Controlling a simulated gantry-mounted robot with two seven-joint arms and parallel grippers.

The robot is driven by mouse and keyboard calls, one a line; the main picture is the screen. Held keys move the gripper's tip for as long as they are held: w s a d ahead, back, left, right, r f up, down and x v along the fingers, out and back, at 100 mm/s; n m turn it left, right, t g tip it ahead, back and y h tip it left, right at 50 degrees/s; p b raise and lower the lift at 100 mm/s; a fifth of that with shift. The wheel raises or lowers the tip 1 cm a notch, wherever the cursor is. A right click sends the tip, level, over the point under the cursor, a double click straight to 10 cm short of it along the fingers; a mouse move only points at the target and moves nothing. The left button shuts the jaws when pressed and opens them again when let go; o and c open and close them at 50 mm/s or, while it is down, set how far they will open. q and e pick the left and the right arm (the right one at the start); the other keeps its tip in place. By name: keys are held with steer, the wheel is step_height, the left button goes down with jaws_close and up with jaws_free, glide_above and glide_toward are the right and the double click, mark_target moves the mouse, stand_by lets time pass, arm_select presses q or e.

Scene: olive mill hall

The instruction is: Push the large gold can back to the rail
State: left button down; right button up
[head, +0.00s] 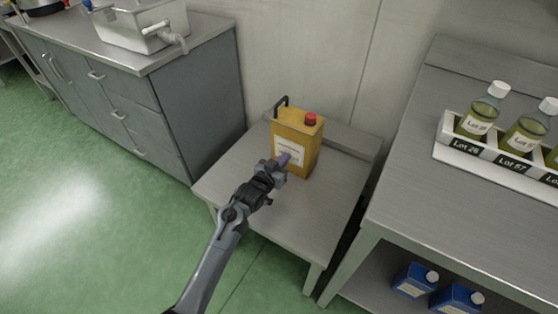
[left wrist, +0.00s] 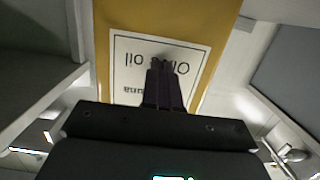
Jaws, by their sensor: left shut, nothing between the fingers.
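The large gold can (head: 296,141) stands upright on a low grey table (head: 300,217). It has a red cap, a black handle and a white label. The raised rail (head: 350,139) runs along the table's back edge behind the can; a strip of tabletop seems to lie between them. My left gripper (head: 284,160) is shut and empty, its fingertips at the can's front label. In the left wrist view the shut fingers (left wrist: 166,65) overlap the label of the can (left wrist: 218,18); whether they touch it I cannot tell. My right gripper is not in view.
A grey cabinet (head: 180,105) with a metal basin (head: 140,27) stands to the left. On the right a higher bench (head: 415,160) holds a white rack (head: 480,158) of oil bottles, with blue cans (head: 414,280) beneath. The low table's front is clear.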

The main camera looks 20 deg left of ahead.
mark_target(291, 150)
arm_select(q)
steer(key=shift+r+b+x, duration=0.15)
steer(key=shift+b+x, duration=0.7)
steer(key=shift+x, duration=0.5)
steer(key=shift+r+b+x, duration=0.1)
steer(key=shift+b+x, duration=0.75)
steer(key=shift+x, duration=0.45)
steer(key=shift+r+p, duration=0.25)
steer(key=shift+p, duration=0.2)
steer(key=p+v, duration=0.4)
steer(key=p, duration=0.1)
steer(key=f+p+v, duration=0.1)
steer(key=p+v, duration=0.1)
steer(key=shift+s+p, duration=0.3)
steer(key=shift+s, duration=0.15)
steer(key=shift+a+f, duration=0.1)
